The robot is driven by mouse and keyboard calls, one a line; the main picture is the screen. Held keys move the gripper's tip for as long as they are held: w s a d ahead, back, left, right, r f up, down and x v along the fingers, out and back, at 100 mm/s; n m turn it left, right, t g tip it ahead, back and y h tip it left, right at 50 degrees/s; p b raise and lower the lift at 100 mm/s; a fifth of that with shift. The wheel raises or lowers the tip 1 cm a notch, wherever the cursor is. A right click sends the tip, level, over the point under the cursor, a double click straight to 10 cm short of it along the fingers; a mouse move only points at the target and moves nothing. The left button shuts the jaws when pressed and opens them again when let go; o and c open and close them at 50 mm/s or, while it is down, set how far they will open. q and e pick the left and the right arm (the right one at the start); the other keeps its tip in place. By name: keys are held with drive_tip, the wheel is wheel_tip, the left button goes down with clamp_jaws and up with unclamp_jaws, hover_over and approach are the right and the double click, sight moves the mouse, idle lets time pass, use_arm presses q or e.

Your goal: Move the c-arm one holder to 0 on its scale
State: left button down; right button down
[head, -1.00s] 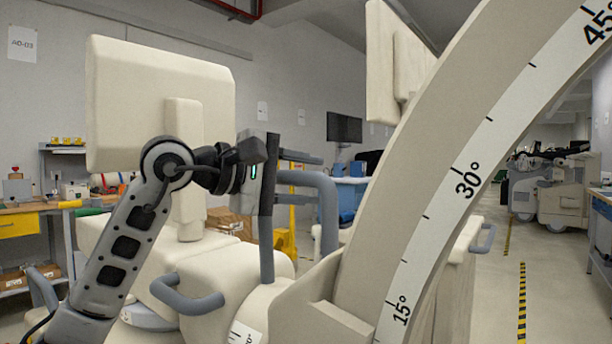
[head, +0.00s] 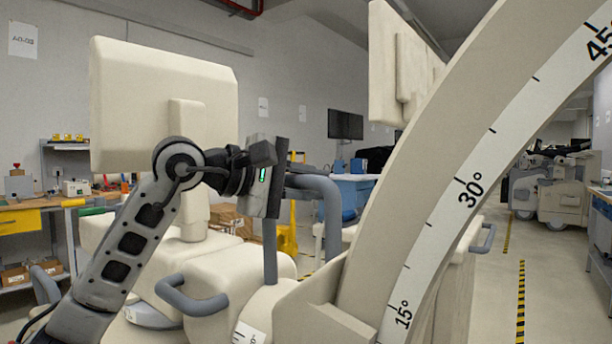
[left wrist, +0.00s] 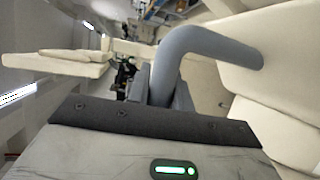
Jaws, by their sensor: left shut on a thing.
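The c-arm's large cream arc (head: 400,190) fills the right of the head view. Its white scale strip (head: 452,215) shows 15°, 30° and 45°. A cream block (head: 318,312), apparently part of the holder, sits at the arc's lower end. A small white scale plate (head: 247,335) shows at the bottom edge; its reading is cut off. My left gripper (head: 298,178) is shut on a grey-blue bent handle (head: 325,195). The left wrist view shows the handle (left wrist: 195,42) running between the dark fingers (left wrist: 162,92). My right gripper is not in view.
A cream panel (head: 135,105) stands behind my left arm, and another hangs upper centre (head: 390,65). A second grey handle (head: 188,300) is lower left. A workbench (head: 30,205) is far left. Open floor (head: 540,270) with striped tape lies right.

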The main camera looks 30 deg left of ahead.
use_arm(q)
drive_tip(key=shift+w+r, duration=0.15)
drive_tip(key=shift+w, duration=0.25)
drive_tip(key=c, duration=1.3)
unclamp_jaws()
drive_tip(key=shift+w, duration=0.15)
drive_tip(key=shift+o, duration=0.2)
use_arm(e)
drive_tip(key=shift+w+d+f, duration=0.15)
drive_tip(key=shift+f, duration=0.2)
use_arm(q)
drive_tip(key=shift+s+a, duration=0.25)
drive_tip(key=shift+s, duration=0.3)
drive_tip(key=b+v, duration=0.1)
drive_tip(key=v, duration=0.3)
drive_tip(key=b+v, duration=0.2)
drive_tip(key=v, duration=0.3)
drive_tip(key=shift+f, duration=0.25)
drive_tip(key=shift+b+v, duration=0.9)
drive_tip(key=shift+v, duration=2.05)
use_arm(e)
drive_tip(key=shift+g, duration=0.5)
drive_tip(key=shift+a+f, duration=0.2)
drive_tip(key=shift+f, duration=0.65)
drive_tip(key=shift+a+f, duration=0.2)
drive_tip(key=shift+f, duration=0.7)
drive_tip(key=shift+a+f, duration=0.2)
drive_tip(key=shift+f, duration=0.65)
